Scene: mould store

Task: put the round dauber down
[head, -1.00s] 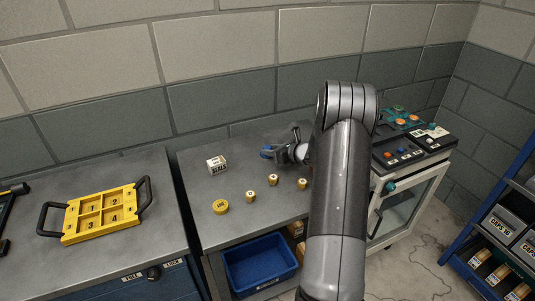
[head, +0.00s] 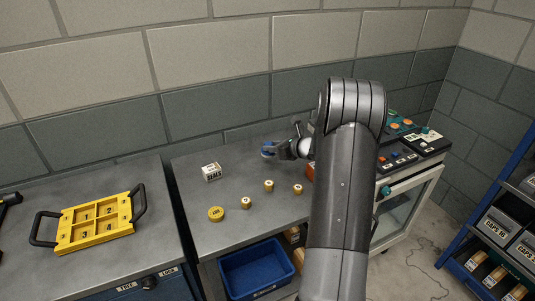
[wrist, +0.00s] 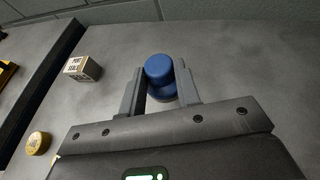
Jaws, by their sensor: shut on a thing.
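The round dauber (wrist: 159,69) is a blue, round-topped piece, seen between the two fingers of my gripper (wrist: 160,90) in the wrist view. My gripper is shut on it. In the head view the blue dauber (head: 267,150) shows at the tip of my gripper (head: 275,150), over the back part of the grey bench (head: 235,228). I cannot tell whether its underside touches the bench top.
A white labelled box (head: 211,172) stands to the left, with a yellow round tin (head: 216,214) and several small brass pieces (head: 269,186) in front. A blue bin (head: 258,268) sits below. A control panel (head: 405,145) is at right. Bench around the dauber is clear.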

